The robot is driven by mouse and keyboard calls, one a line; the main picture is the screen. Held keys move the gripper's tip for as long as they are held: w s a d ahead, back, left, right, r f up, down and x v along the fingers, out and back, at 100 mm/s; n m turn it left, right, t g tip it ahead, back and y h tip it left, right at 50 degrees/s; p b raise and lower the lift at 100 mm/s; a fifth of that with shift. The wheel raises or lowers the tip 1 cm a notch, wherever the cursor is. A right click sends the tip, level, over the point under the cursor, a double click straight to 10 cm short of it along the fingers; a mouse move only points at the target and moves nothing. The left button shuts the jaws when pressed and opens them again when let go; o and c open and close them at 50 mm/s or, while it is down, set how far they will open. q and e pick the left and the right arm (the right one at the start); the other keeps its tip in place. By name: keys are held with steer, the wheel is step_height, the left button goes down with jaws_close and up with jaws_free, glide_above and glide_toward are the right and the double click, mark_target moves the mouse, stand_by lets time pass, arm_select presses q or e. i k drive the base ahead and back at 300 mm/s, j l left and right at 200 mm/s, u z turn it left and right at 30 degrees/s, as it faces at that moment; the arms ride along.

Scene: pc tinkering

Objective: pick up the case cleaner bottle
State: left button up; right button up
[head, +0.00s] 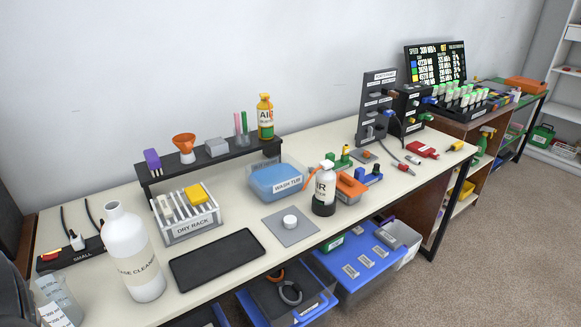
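The case cleaner bottle (139,272) is a large white bottle with a narrow neck and a cream label reading "CASE CLEANER". It stands upright at the left front of the cream worktable (88,293) in the head view. Nothing holds it. Neither of my grippers shows in this view.
A dry rack (192,230) stands behind it and a black mat (217,257) lies to its right. A black power strip (68,256) is behind left; clear containers (57,290) stand at the left front. A wash tub (280,181) and an air bottle (324,190) are farther right.

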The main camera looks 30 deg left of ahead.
mark_target(125, 236)
steer(key=u, duration=2.1)
